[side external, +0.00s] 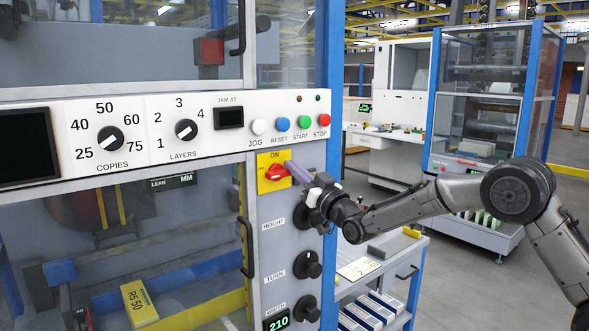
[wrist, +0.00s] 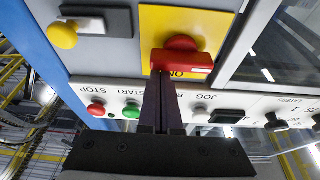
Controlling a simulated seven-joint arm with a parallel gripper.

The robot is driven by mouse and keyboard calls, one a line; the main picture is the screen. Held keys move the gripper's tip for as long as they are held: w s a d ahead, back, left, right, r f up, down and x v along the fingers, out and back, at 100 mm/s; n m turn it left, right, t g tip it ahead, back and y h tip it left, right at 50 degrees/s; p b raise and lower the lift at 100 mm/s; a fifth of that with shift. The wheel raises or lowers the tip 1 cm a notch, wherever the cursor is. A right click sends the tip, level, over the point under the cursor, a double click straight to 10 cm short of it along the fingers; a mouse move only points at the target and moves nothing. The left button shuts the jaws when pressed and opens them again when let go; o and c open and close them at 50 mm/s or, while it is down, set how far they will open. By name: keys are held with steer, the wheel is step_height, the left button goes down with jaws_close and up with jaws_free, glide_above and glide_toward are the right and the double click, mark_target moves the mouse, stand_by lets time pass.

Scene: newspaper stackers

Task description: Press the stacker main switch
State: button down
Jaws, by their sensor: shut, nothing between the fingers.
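The stacker main switch is a red handle (side external: 277,173) on a yellow plate (side external: 263,184) marked ON, below the white control panel. The handle lies roughly crosswise. My gripper (side external: 290,167) is shut and empty, its fingertips at the right end of the handle in the side view. In the wrist view the picture is turned over; the red handle (wrist: 185,60) shows just beyond the dark fingers (wrist: 162,80), which overlap its left end. I cannot tell whether they touch it. The fingers partly cover the plate's edge.
Above are the JOG, RESET, START (side external: 305,121) and STOP (side external: 322,119) buttons. Black HEIGHT, TURN (side external: 308,264) and WIDTH knobs sit below; my wrist is close to the HEIGHT knob. A door handle (side external: 246,247) stands out at the left. A yellow button (wrist: 63,35) shows in the wrist view.

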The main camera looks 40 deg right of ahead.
steer(key=shift+d+f+m+h, duration=0.1)
steer(key=shift+f+m+h, duration=0.15)
steer(key=shift+m+h, duration=0.75)
steer(key=f+m+g+h, duration=0.1)
steer(key=m, duration=0.5)
steer(key=f+m+g+h, duration=0.1)
steer(key=m+g, duration=0.1)
steer(key=m, duration=0.4)
steer(key=a+f+m+g+h, duration=0.1)
steer(key=m, duration=0.5)
steer(key=shift+f+m+h, duration=0.1)
steer(key=shift+m+h, duration=0.2)
stand_by(0.3)
steer(key=s, duration=0.9)
steer(key=shift+s+d, duration=0.25)
steer(key=shift+d, duration=0.05)
